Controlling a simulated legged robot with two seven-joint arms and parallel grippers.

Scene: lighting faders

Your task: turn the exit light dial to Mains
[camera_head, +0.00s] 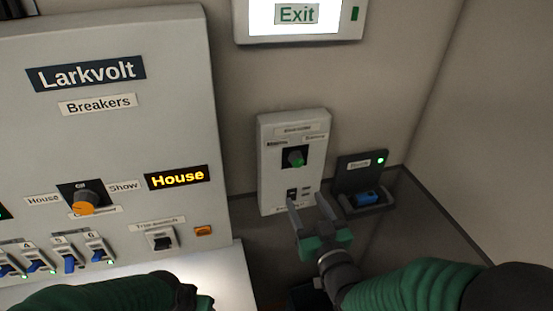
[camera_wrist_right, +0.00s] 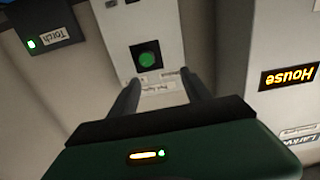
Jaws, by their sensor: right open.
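The exit light dial is a small round green knob (camera_head: 295,157) on a dark square, on a pale wall box (camera_head: 277,188) below the Exit sign. It also shows upside down in the right wrist view (camera_wrist_right: 148,60). Small labels sit above it to either side, too blurred to read surely; its pointing direction is unclear. My right gripper (camera_head: 307,200) is open and empty, below the dial at the box's lower part. In the wrist view its two fingers (camera_wrist_right: 160,84) spread apart short of the dial. My left arm shows at the bottom; its fingers are out of frame.
A small switch (camera_head: 292,194) sits under the dial. A dark torch holder (camera_head: 362,160) with a green light is at right. The Larkvolt breaker panel (camera_head: 130,130) with an orange knob (camera_head: 83,207) stands at left. The lit Exit sign (camera_head: 297,14) is above.

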